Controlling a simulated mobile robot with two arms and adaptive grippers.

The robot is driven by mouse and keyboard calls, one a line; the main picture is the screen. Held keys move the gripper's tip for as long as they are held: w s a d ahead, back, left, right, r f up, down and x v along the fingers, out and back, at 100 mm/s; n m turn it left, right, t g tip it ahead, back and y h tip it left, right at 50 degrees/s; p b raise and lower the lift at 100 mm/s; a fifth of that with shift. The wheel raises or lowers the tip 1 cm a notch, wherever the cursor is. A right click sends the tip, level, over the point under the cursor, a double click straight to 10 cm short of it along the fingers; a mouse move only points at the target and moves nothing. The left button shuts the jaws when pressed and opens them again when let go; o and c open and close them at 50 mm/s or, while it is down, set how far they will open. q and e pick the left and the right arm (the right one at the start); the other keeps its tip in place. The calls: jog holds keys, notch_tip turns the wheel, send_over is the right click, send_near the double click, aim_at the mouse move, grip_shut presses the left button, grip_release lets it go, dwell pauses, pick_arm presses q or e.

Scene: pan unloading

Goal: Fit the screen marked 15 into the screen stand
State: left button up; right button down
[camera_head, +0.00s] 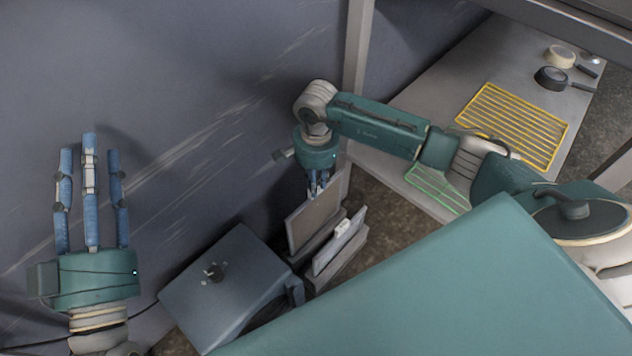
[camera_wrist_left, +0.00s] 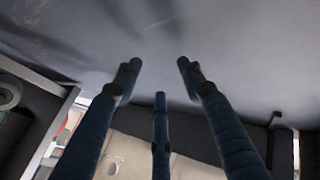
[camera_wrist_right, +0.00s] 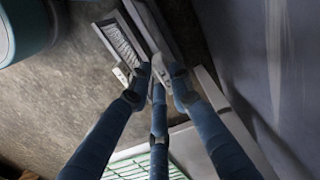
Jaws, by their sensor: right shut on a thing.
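My right gripper (camera_head: 318,190) points down and is shut on the top edge of a flat framed screen (camera_head: 312,222). The held screen is upright, its lower edge at or just above the screen stand (camera_head: 340,272); I cannot tell if it sits in a slot. A second screen (camera_head: 335,252) with a white tag (camera_head: 342,226) stands beside it in the stand. No number is readable on either. In the right wrist view the fingertips (camera_wrist_right: 160,75) meet at the held screen's edge, beside a framed mesh panel (camera_wrist_right: 122,42). My left gripper (camera_head: 90,190) is open and empty, away to the left.
A dark grey box (camera_head: 225,285) with a knob on top stands left of the stand. A bench (camera_head: 430,110) on the right bears a yellow rack (camera_head: 515,125), a green rack (camera_head: 437,188) and small pans (camera_head: 551,78). A grey wall (camera_head: 200,90) lies behind; a post (camera_head: 357,50) rises near my right arm.

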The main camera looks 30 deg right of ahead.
pick_arm(q)
jog(key=shift+s+r+t+h+b, duration=0.15)
jog(key=shift+s+r+t, duration=0.15)
jog(key=shift+r, duration=0.4)
jog(key=shift+s+r+t+h+b, duration=0.15)
jog(key=shift+s+r+t, duration=0.15)
jog(key=shift+r, duration=0.35)
pick_arm(e)
jog(key=shift+f, duration=0.3)
dwell(0.3)
pick_arm(q)
jog(key=shift+s+r+t, duration=0.35)
jog(key=shift+r, duration=0.25)
jog(key=shift+s+r+t, duration=0.35)
jog(key=shift+r, duration=0.25)
pick_arm(e)
jog(key=shift+f, duration=0.35)
dwell(0.5)
pick_arm(q)
jog(key=shift+s+a+r+t+h+b, duration=0.15)
jog(key=shift+s+r+t+h+b, duration=0.3)
jog(key=shift+s+r+t, duration=0.5)
pick_arm(e)
jog(key=shift+f, duration=0.3)
dwell(0.7)
